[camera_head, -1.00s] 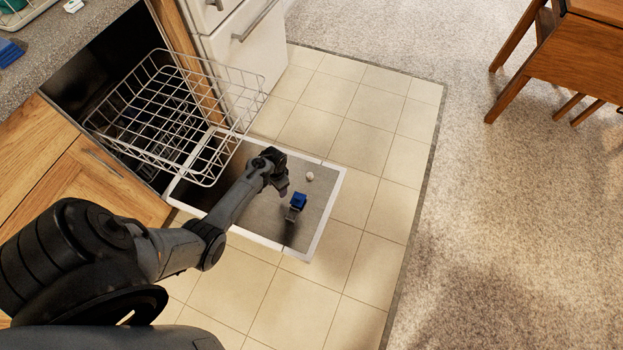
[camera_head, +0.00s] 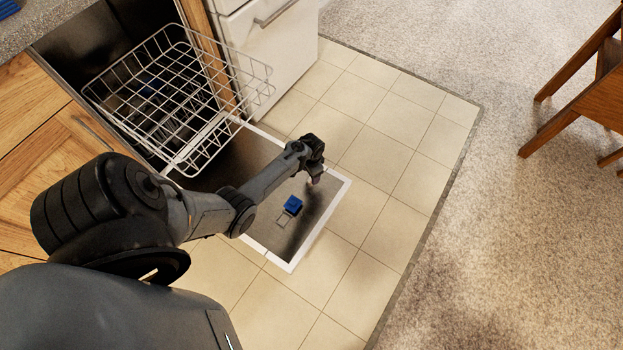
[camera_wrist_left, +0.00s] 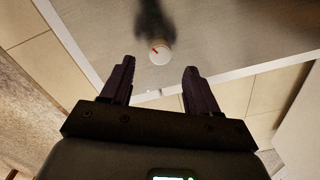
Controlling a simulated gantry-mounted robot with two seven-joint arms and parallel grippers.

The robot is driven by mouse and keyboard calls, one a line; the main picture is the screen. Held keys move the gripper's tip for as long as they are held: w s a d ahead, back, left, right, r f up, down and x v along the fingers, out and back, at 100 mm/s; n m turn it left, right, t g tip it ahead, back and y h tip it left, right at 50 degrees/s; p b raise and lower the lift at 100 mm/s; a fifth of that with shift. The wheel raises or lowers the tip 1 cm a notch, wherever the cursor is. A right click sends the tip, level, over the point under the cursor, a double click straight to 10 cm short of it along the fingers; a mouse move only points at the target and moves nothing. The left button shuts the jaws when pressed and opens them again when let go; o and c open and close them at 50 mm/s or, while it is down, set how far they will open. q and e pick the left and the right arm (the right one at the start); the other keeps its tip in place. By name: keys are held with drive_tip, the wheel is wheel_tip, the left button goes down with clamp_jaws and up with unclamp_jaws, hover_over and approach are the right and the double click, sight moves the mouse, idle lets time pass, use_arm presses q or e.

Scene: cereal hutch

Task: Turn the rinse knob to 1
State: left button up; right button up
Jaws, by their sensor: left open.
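The knob (camera_wrist_left: 159,51) is a small white disc with a red mark pointing to the upper left. In the left wrist view it sits on the grey inner face of the open dishwasher door (camera_wrist_left: 240,40). My left gripper (camera_wrist_left: 159,76) is open, and the knob shows between and slightly beyond its two dark fingertips, with nothing held. In the head view my left gripper (camera_head: 314,181) is over the outer part of the lowered door (camera_head: 262,150), and the knob is hidden there. I cannot read any numbers around the knob. My right gripper is not in view.
A blue dispenser piece (camera_head: 292,205) is on the door, left of and below my gripper. A white wire rack (camera_head: 190,95) extends from the dishwasher over the door. White drawers (camera_head: 270,50) stand behind. Tiled floor (camera_head: 385,215) on the right is clear.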

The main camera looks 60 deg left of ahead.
use_arm(q)
wheel_tip(320, 180, down, 4)
drive_tip(key=shift+w+r+b, duration=0.1)
drive_tip(key=shift+w+b, duration=0.05)
drive_tip(key=shift+b, duration=1)
drive_tip(key=shift+f+b, duration=0.45)
drive_tip(key=shift+f, duration=0.25)
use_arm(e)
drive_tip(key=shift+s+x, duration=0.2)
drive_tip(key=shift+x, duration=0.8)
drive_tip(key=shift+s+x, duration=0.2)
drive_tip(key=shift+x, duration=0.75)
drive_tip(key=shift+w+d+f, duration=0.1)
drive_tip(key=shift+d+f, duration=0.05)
